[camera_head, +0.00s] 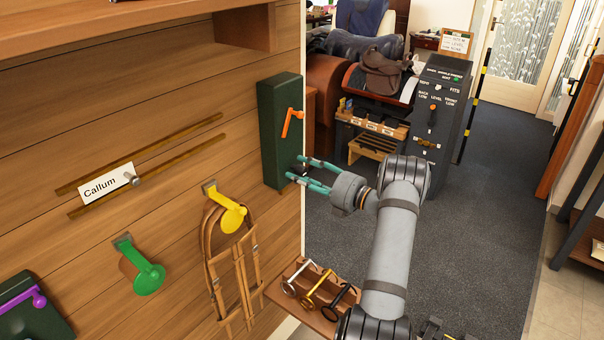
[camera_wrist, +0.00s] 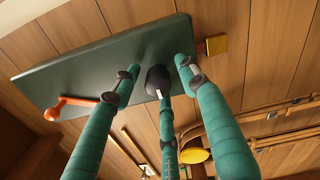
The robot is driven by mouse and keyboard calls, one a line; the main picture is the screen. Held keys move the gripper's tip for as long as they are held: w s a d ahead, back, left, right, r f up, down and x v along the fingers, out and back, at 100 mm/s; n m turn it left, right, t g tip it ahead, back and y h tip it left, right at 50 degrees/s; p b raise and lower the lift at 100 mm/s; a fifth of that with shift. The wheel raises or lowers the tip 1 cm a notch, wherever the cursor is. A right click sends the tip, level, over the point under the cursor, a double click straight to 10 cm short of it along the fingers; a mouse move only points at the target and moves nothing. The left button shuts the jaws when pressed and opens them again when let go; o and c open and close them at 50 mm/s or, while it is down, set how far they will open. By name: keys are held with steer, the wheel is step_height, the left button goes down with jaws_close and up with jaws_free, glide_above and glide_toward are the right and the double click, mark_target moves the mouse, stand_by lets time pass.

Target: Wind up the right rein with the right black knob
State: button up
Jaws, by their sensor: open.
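A dark green box (camera_head: 282,130) with an orange lever (camera_head: 292,120) is fixed to the right end of the wooden wall. My gripper (camera_head: 296,167) has teal fingers spread open, reaching to the lower part of this box. In the wrist view, a black knob (camera_wrist: 157,78) sits on the green box (camera_wrist: 95,65) between the open fingertips. The fingers surround the knob without visibly closing on it. The orange lever (camera_wrist: 68,103) is left of the fingers there. In the head view my fingers hide the knob or it is too small to tell. I cannot make out the right rein.
A yellow hook (camera_head: 231,215) holding brown straps (camera_head: 240,270), a green hook (camera_head: 150,278) and a purple lever (camera_head: 30,298) are on the wall. A small wooden shelf (camera_head: 280,298) stands below my arm. A dark control stand (camera_head: 440,110) is behind. Carpeted floor is clear to the right.

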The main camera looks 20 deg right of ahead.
steer(key=v, duration=1.2)
steer(key=shift+a+f, duration=0.1)
steer(key=x, duration=1.2)
steer(key=shift+w, duration=0.1)
